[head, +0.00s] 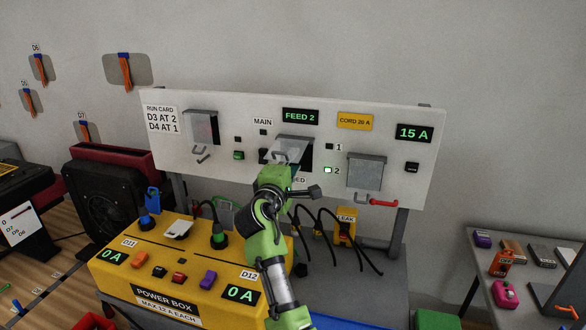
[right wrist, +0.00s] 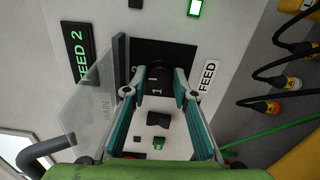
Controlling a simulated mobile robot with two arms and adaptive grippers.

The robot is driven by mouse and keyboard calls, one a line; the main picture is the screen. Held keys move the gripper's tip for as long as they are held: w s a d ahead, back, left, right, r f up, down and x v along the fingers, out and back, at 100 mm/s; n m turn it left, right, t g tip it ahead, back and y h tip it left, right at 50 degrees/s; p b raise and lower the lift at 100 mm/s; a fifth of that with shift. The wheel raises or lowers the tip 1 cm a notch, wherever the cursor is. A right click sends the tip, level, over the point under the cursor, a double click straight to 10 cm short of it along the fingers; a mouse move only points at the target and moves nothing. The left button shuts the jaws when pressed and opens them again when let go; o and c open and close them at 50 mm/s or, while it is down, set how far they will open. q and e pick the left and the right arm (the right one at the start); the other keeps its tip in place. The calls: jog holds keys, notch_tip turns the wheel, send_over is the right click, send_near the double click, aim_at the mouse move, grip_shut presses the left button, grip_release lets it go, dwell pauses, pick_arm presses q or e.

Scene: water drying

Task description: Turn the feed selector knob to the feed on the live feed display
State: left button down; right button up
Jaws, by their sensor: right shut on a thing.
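The live feed display (head: 300,116) reads FEED 2 in green on the panel; it also shows sideways in the right wrist view (right wrist: 79,54). The black feed selector knob (right wrist: 159,73) sits in a dark recess beside the FEED label (right wrist: 207,76). My right gripper (right wrist: 160,80) is shut on the knob, one finger on each side. In the head view, my right gripper (head: 288,168) partly hides the recess, and the knob is hidden. My left gripper is out of view.
A clear cover (right wrist: 96,105) stands open beside the recess. Indicator 2 (head: 328,170) is lit green; indicator 1 (head: 329,147) is dark. A yellow power box (head: 190,275) stands in front, and black cords (head: 325,225) hang to the right of my arm.

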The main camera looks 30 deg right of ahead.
jog(key=shift+r+m, duration=0.25)
jog(key=shift+m, duration=0.25)
jog(key=o, duration=0.9)
jog(key=shift+w, duration=0.1)
jog(key=shift+o, duration=0.9)
jog(key=shift+w+f, duration=0.1)
jog(key=shift+f, duration=0.05)
